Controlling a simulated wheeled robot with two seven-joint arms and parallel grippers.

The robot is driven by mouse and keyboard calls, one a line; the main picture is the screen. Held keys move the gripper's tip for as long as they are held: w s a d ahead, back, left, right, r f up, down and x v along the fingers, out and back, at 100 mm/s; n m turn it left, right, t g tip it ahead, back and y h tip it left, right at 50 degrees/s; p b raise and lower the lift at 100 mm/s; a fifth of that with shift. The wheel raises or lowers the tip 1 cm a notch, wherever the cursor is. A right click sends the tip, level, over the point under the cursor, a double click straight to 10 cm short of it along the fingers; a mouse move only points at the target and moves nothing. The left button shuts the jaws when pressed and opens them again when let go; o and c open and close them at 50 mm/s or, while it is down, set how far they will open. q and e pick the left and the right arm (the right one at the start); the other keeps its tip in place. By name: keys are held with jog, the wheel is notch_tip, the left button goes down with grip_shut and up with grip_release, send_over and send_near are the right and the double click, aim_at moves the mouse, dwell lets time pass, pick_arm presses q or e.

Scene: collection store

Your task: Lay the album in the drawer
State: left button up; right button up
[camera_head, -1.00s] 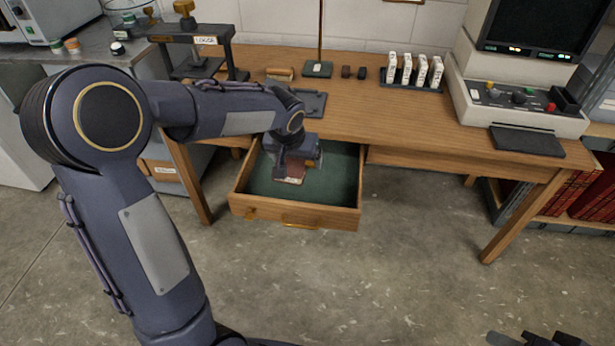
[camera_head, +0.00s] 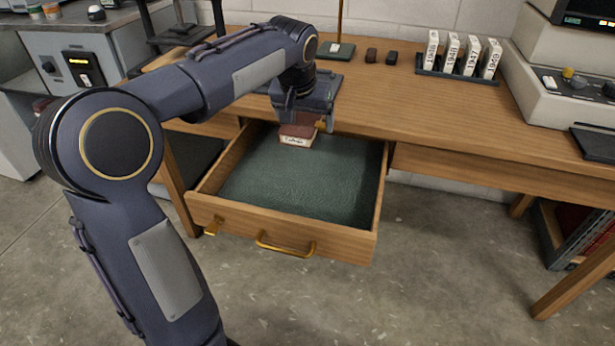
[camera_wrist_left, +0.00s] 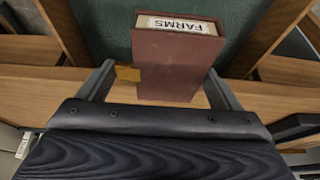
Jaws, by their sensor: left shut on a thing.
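The album (camera_head: 297,135) is a thick dark red-brown book with pale page edges and a white label. In the left wrist view the album (camera_wrist_left: 175,65) has a label reading FARMS, and a tan tab sticks out at its left side. My left gripper (camera_head: 303,117) is shut on it and holds it over the back end of the open drawer (camera_head: 285,236). The drawer is wooden with two brass fittings on its front and a bare dark green lining. I cannot tell the album's exact height above the lining. My right gripper is out of view.
The wooden desk top (camera_head: 450,115) lies just behind and above the drawer. On it stand a rack of white year-labelled boxes (camera_head: 460,58), two small dark blocks and a beige machine (camera_head: 560,95) at right. The floor before the drawer is clear.

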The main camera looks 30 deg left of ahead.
pick_arm(q)
notch_tip(320, 180, down, 15)
jog(key=b, duration=0.5)
jog(key=shift+r+b, duration=0.15)
jog(key=shift+b, duration=0.15)
jog(key=shift+r, duration=0.1)
jog(key=o, duration=0.6)
jog(key=shift+f, duration=0.2)
jog(key=o, duration=0.3)
jog(key=shift+r, duration=0.15)
